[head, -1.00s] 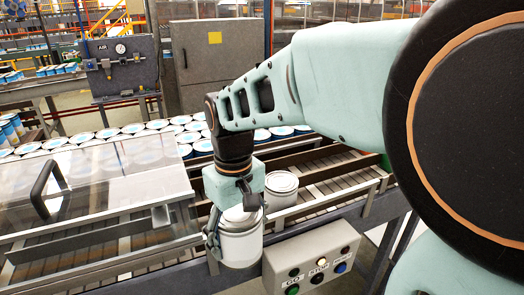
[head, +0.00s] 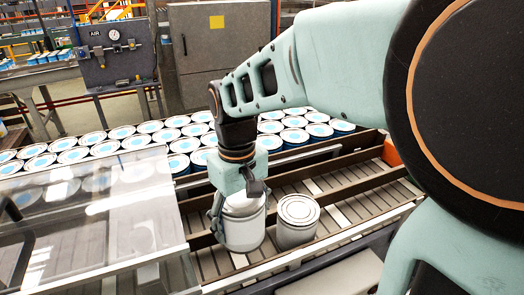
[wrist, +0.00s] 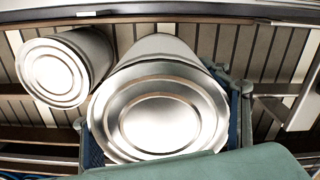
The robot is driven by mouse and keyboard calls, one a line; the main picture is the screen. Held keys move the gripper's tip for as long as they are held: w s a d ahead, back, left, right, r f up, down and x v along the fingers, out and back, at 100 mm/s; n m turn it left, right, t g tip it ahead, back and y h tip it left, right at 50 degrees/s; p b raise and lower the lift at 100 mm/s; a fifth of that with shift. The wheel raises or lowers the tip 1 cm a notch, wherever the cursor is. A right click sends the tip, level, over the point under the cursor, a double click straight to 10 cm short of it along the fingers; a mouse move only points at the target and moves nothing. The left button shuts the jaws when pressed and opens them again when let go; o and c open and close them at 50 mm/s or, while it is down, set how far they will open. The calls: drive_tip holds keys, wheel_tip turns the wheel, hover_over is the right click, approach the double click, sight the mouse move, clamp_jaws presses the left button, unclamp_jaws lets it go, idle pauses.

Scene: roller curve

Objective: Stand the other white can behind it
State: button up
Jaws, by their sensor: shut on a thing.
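A white can (head: 243,226) with a silver lid is between the fingers of my gripper (head: 238,212), upright over the roller lane, left of the other white can. In the wrist view its lid (wrist: 160,117) fills the middle, with a gripper finger on each side. I cannot tell whether its base touches the rollers. The other white can (head: 297,225) stands upright on the rollers just to the right in the head view. It shows at the upper left in the wrist view (wrist: 64,68), with a narrow gap between the two cans.
A clear guard cover (head: 95,225) lies close on the left. Rows of blue-topped cans (head: 130,135) fill the lane behind a dark rail (head: 330,150). The roller lane (head: 360,195) is free to the right of the standing can. An orange block (head: 391,150) is at the far right.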

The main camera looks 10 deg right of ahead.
wheel_tip(320, 180, down, 5)
drive_tip(key=shift+s+f+b, duration=0.1)
drive_tip(key=shift+s+b, duration=0.05)
drive_tip(key=shift+b, duration=1)
wheel_tip(320, 180, down, 4)
drive_tip(key=b, duration=0.3)
drive_tip(key=o, duration=2)
